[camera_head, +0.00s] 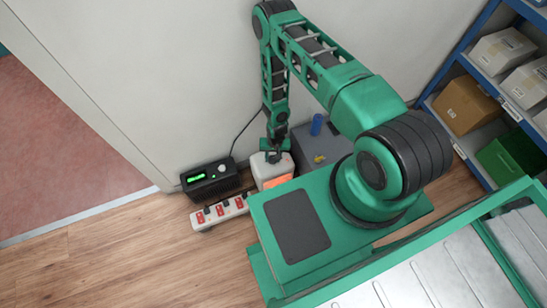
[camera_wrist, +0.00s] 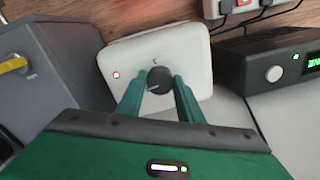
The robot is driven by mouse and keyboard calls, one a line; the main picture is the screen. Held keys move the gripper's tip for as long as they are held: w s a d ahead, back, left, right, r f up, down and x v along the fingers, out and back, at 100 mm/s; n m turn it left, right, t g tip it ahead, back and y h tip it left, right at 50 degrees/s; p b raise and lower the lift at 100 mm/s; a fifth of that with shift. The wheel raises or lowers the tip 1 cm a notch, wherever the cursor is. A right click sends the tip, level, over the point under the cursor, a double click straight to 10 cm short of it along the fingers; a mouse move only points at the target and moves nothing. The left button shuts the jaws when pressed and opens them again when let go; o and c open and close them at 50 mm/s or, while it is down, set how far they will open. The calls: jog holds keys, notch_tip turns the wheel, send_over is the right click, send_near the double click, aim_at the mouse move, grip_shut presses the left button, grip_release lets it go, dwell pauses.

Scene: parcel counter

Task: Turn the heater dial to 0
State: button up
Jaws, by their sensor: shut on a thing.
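The heater is a white rounded box (camera_head: 260,166) by the wall in the head view, with an orange glow at its front. In the wrist view the heater (camera_wrist: 194,42) shows its top with a round black dial (camera_wrist: 159,79), a small red light to the left and a small mark above the dial. A pale pointer line on the dial seems to aim toward the lower left. My gripper (camera_wrist: 159,88) is shut on the dial, one green finger on each side. In the head view my gripper (camera_head: 273,156) is over the heater and hides the dial.
A black device with a green display (camera_head: 209,179) stands left of the heater. A power strip with red switches (camera_head: 218,212) lies before it. A grey box (camera_head: 318,147) with a yellow handle and a blue cylinder (camera_head: 317,124) is at the right. Shelves hold boxes farther right.

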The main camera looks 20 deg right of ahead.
jog(key=n, duration=0.3)
jog(key=shift+n, duration=0.4)
jog(key=n, duration=0.3)
jog(key=shift+w+d+n, duration=0.1)
jog(key=shift+n, duration=0.2)
jog(key=n, duration=0.4)
jog(key=shift+g, duration=0.3)
jog(key=shift+w+n, duration=0.1)
jog(key=shift+n, duration=1.8)
jog(key=shift+d, duration=0.1)
jog(key=o, duration=1.1)
jog(key=shift+c, duration=0.2)
